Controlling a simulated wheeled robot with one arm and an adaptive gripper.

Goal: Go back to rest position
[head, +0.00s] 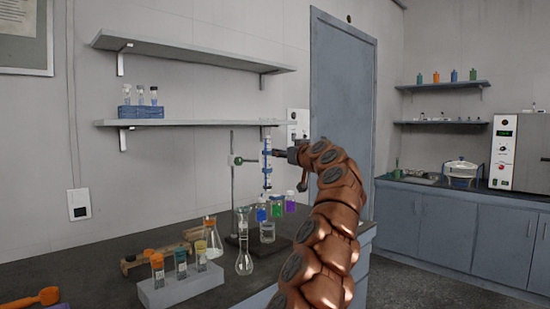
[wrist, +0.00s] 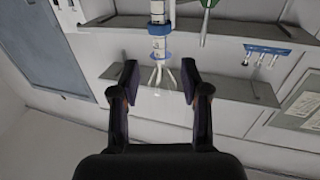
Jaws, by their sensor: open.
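My gripper (head: 287,157) is raised above the near bench, at the end of my copper-coloured arm, close to the upright glass column (head: 267,155) with blue bands. In the wrist view my gripper (wrist: 160,82) shows its two dark fingers spread apart with nothing held between them. The column (wrist: 158,35) shows there beyond the fingertips, ending in several pale prongs. Whether any finger touches it is hard to tell, but a gap shows on both sides.
A stand with a green clamp (head: 237,160), flasks (head: 244,255), coloured vials (head: 277,207) and a vial rack (head: 180,287) crowd the near bench (head: 100,270). Wall shelves (head: 190,123) hang behind. A white round device (head: 460,170) and a box with a display (head: 515,155) stand on the right counter. Open floor (head: 430,285) lies between.

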